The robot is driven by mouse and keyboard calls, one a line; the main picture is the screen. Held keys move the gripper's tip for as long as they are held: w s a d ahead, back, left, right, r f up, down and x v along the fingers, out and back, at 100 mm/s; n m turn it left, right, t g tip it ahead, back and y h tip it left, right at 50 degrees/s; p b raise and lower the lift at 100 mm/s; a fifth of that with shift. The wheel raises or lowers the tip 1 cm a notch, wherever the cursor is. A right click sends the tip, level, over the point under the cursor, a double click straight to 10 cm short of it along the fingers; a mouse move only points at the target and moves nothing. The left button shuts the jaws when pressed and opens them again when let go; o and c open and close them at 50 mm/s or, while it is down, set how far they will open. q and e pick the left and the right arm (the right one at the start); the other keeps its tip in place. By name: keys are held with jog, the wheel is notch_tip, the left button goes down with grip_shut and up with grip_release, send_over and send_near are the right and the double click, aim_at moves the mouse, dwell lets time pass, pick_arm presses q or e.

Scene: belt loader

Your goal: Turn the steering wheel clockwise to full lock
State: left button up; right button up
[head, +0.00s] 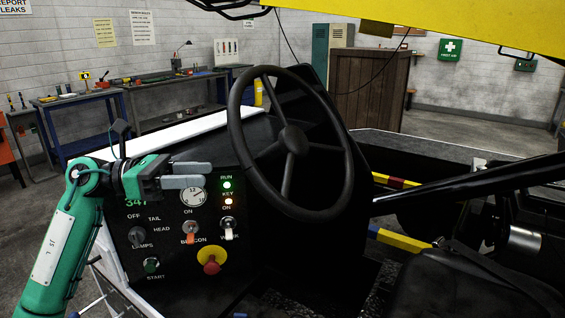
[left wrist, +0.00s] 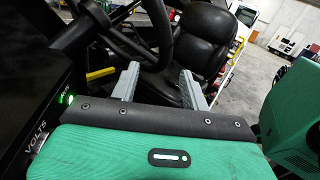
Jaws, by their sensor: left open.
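The black steering wheel (head: 233,127) stands tilted on the vehicle's dash, with its spokes meeting at the hub (head: 293,139). My left gripper (head: 212,175) is in front of the control panel, left of the wheel and apart from it in the head view. Its two grey fingers are spread and hold nothing. In the left wrist view the fingers (left wrist: 156,88) are apart, and part of the steering wheel (left wrist: 160,35) shows beyond them at the upper left. My right gripper is not in view.
The control panel (head: 165,255) has a gauge, a lit green RUN lamp (head: 227,185), switches and a red stop button (head: 211,267) below the gripper. A black seat (head: 450,285) is at the lower right. A yellow canopy edge (head: 430,20) crosses the top. Workbenches stand behind.

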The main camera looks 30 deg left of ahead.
aim_at(255, 173)
pick_arm(q)
jog(key=p+x, duration=0.2)
jog(key=x, duration=0.2)
jog(key=p+x, duration=0.2)
jog(key=x, duration=0.2)
jog(key=p+x, duration=0.2)
jog(key=x, duration=0.3)
jog(key=shift+s+d+r, duration=0.2)
jog(key=shift+s+d, duration=0.05)
jog(key=shift+d, duration=0.05)
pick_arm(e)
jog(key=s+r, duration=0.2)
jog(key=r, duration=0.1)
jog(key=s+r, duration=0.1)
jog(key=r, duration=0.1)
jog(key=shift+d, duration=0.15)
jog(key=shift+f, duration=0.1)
pick_arm(q)
grip_shut()
